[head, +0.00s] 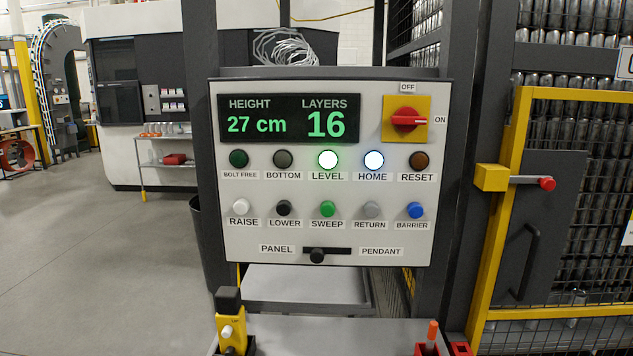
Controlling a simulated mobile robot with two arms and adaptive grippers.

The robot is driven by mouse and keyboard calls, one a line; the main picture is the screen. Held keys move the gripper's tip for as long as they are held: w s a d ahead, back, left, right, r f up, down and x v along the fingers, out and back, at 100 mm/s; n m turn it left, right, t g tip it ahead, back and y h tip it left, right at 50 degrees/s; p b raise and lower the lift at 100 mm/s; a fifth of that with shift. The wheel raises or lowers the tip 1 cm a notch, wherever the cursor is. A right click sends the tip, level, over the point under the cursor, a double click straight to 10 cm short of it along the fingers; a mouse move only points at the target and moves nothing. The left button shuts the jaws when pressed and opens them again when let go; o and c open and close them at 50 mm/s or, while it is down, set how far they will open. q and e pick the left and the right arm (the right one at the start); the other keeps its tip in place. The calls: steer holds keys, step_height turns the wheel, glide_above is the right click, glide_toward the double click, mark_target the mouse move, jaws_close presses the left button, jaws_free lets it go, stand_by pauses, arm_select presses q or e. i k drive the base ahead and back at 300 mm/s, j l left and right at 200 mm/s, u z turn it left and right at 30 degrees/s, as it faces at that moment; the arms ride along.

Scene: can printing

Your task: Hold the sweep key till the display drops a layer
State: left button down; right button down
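The control panel (300,185) faces me, upright, in the middle of the head view. Its display (289,119) reads HEIGHT 27 cm and LAYERS 16. The green sweep key (327,209) is in the lower row, between the black lower key (284,208) and the grey return key (372,210). Nothing touches the sweep key. The level lamp (328,160) and home lamp (374,160) are lit; bolt free, bottom and reset look dark. The slider (317,255) sits toward the PANEL side. Neither of my grippers is in view.
A red rotary switch (405,119) on a yellow plate is at the panel's upper right. A yellow-framed mesh gate (511,190) with stacked cans behind stands at right. A yellow and black pendant (231,323) is below. Open floor (90,250) lies at left.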

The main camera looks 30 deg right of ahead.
mark_target(327, 208)
steer(key=l+u, duration=0.1)
steer(key=l, duration=0.35)
steer(key=k+l+u, duration=0.15)
steer(key=l, duration=0.3)
steer(key=l+u, duration=0.1)
steer(key=l, duration=0.35)
steer(key=k+l+u, duration=0.15)
steer(key=l, duration=0.3)
steer(key=l+u, duration=0.1)
steer(key=l, duration=0.3)
